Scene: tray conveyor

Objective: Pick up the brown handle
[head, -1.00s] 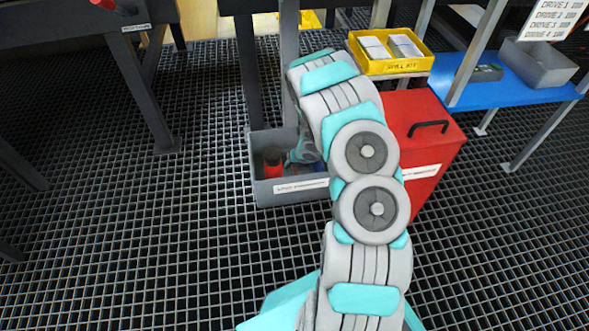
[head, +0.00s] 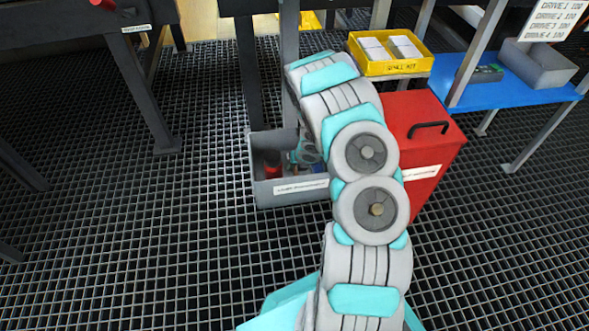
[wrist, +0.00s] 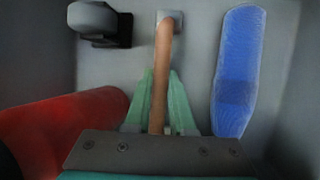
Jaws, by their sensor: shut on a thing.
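In the wrist view, the brown handle (wrist: 162,58) runs up the picture between the two teal fingers of my gripper (wrist: 162,76). A pale grey end piece (wrist: 169,16) sits at its far end. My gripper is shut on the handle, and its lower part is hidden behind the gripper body. In the head view, the wrist end of my arm reaches down into a grey bin (head: 262,196). The handle cannot be made out there.
A blue flat object (wrist: 237,70) lies right of the handle. A red cylinder (wrist: 65,125) lies left, and a dark grey object (wrist: 105,22) is at upper left. Bin walls surround them. A red cabinet (head: 420,112) stands right of the bin; a yellow tray (head: 386,66) is behind.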

